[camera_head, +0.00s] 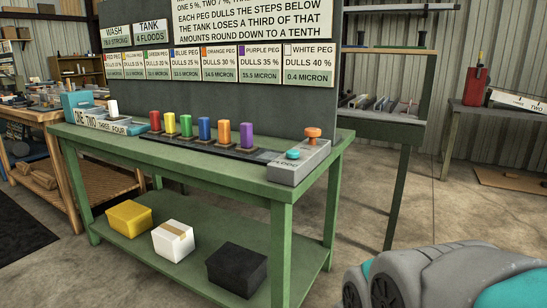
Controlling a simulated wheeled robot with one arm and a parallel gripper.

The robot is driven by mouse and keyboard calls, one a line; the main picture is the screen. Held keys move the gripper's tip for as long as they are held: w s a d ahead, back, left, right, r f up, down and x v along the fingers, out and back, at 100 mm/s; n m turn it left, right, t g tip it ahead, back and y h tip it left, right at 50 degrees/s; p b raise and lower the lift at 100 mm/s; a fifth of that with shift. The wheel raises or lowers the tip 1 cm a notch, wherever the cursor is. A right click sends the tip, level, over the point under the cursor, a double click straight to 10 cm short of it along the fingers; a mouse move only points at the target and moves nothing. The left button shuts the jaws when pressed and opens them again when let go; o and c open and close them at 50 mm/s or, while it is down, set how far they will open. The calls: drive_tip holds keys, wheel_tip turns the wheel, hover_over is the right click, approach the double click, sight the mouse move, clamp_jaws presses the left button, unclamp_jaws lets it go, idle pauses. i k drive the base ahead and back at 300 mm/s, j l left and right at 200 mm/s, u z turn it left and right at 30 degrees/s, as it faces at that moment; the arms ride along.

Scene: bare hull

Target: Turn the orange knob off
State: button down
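The orange knob (313,133) stands up on a short stem at the back of a light grey box (297,168). The box sits at the right end of the green workbench (240,184). A teal round knob or button (292,154) is on the same box, in front of and left of the orange knob. Some lettering shows on the box, but it is partly unreadable. No gripper touches the orange knob. My gripper is not in view; only grey and teal parts of my own arm show at the bottom right.
Coloured pegs, including an orange peg (224,131), stand in a row along the bench. A dark sign board (250,107) rises behind them. The lower shelf holds a yellow box (129,218), a white box (173,241) and a black box (237,269). Floor right of the bench is clear.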

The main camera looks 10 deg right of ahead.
sight(313, 132)
drive_tip(key=l+u, duration=0.2)
drive_tip(key=u, duration=0.15)
drive_tip(key=k+l+u, duration=0.1)
drive_tip(key=u, duration=0.25)
drive_tip(key=l+u, duration=0.2)
drive_tip(key=u, duration=0.15)
drive_tip(key=k, duration=0.05)
